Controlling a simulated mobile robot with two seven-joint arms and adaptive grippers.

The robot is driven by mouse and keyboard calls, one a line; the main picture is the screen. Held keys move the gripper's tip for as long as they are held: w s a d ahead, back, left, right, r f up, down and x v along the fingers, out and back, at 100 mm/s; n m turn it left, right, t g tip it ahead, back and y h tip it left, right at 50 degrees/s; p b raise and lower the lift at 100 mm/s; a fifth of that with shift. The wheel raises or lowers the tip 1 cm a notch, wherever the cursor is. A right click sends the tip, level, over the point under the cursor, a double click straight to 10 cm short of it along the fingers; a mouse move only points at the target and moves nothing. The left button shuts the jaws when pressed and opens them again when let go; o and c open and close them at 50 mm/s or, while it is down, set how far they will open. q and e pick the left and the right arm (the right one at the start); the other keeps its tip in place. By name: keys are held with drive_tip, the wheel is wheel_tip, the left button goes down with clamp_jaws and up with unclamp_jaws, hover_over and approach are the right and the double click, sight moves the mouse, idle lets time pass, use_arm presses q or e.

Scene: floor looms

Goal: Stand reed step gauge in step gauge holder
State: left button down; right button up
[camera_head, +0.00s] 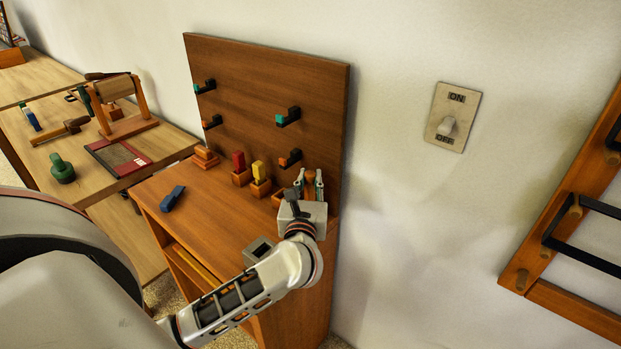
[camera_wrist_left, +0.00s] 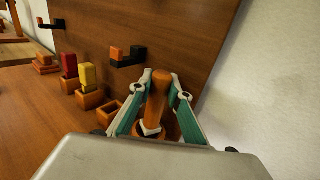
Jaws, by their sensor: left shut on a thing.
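My left gripper (camera_head: 309,180) is over the right end of the wooden bench, close to the upright back panel. In the left wrist view its teal-lined fingers (camera_wrist_left: 160,88) are shut on an orange-brown wooden piece (camera_wrist_left: 157,97) with a pale band low down, seemingly the reed step gauge. The gauge looks roughly upright; its lower end is hidden by the gripper body. An open, empty-looking wooden box (camera_wrist_left: 109,112), perhaps the step gauge holder, stands just left of the fingers. It shows partly in the head view (camera_head: 277,198). My right gripper is not in view.
A red block (camera_head: 238,161) and a yellow block (camera_head: 259,171) stand in small wooden boxes left of the gripper. Pegs (camera_head: 288,117) stick out from the back panel (camera_head: 250,75). A dark blue piece (camera_head: 172,198) lies at the bench's left; the middle is clear.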

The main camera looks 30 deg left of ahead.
use_arm(q)
drive_tip(key=shift+f, duration=0.25)
drive_tip(key=c, duration=1.8)
unclamp_jaws()
drive_tip(key=shift+s+d, duration=0.1)
drive_tip(key=v, duration=1.1)
drive_tip(key=shift+s+d, duration=0.2)
drive_tip(key=shift+s, duration=0.15)
